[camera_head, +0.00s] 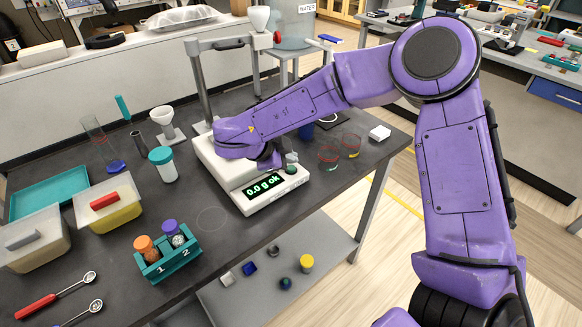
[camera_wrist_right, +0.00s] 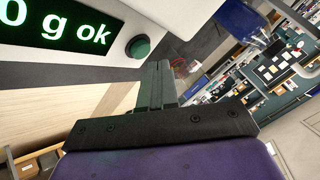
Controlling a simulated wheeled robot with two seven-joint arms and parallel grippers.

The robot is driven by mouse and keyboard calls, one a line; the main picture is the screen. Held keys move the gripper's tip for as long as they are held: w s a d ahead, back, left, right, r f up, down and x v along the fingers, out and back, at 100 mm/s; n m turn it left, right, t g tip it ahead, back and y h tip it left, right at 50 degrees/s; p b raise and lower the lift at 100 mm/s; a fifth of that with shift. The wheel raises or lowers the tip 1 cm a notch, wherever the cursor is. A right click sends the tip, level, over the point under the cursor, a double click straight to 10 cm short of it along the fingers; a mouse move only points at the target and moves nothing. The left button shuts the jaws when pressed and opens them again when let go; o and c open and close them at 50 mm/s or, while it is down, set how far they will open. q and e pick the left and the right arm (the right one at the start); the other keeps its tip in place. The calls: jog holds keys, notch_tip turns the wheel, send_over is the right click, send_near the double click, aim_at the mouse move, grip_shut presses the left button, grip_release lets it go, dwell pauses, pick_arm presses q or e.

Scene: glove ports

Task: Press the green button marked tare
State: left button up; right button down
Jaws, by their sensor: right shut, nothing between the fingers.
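A white scale (camera_head: 232,181) stands on the dark table, and its lit display (camera_head: 264,187) reads "0.0 g ok". A round green button (camera_head: 291,169) is on the scale's front, just right of the display. In the right wrist view the green button (camera_wrist_right: 138,47) shows whole beside the display (camera_wrist_right: 58,25); I cannot read a mark on it. My right gripper (camera_head: 290,158) is shut and empty, close to the button. In the right wrist view its fingertips (camera_wrist_right: 158,66) appear just below and right of the button, with no contact visible. My left gripper is out of view.
A teal rack (camera_head: 168,264) with two capped vials stands left of the scale. A teal-lidded jar (camera_head: 163,165) is behind it. Glass beakers (camera_head: 328,158) stand to the right. A metal frame (camera_head: 200,90) rises behind the scale. The table's front edge is near the scale.

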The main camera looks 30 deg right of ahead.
aim_at(289, 170)
dwell(0.6)
jog(key=shift+f, duration=0.45)
jog(key=shift+f, duration=0.4)
dwell(0.4)
jog(key=shift+r, duration=0.15)
jog(key=shift+r+p, duration=0.7)
jog(key=shift+p, duration=0.3)
notch_tip(289, 170, up, 5)
jog(key=p, duration=0.5)
jog(key=shift+r, duration=0.1)
